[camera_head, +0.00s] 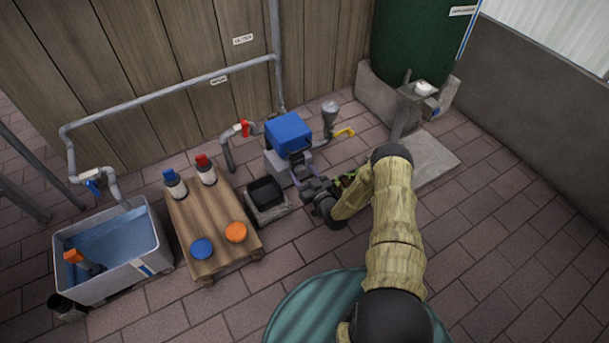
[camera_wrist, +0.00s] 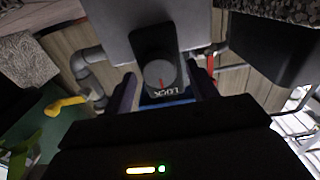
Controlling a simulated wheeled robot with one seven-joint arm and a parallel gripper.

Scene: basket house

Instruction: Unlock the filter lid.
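The filter is a box with a blue lid (camera_head: 289,132) on a grey body (camera_head: 278,163), standing by the wooden wall in the head view. In the wrist view a round grey knob (camera_wrist: 159,74) sits on a black plate (camera_wrist: 153,40) on a grey surface. Its red mark points down toward upside-down white lettering that reads LOCK. My gripper (camera_head: 299,174) is at the near side of the filter. In the wrist view my gripper (camera_wrist: 164,90) is open, with one finger left and one right of the knob, both apart from it. The head view hides the knob.
A black tray on a stone block (camera_head: 267,213) stands just left of my gripper. A wooden pallet table (camera_head: 203,222) holds bottles and round lids. A yellow-handled valve (camera_head: 344,132) and a red-handled valve (camera_head: 242,128) flank the filter. Paving at right is clear.

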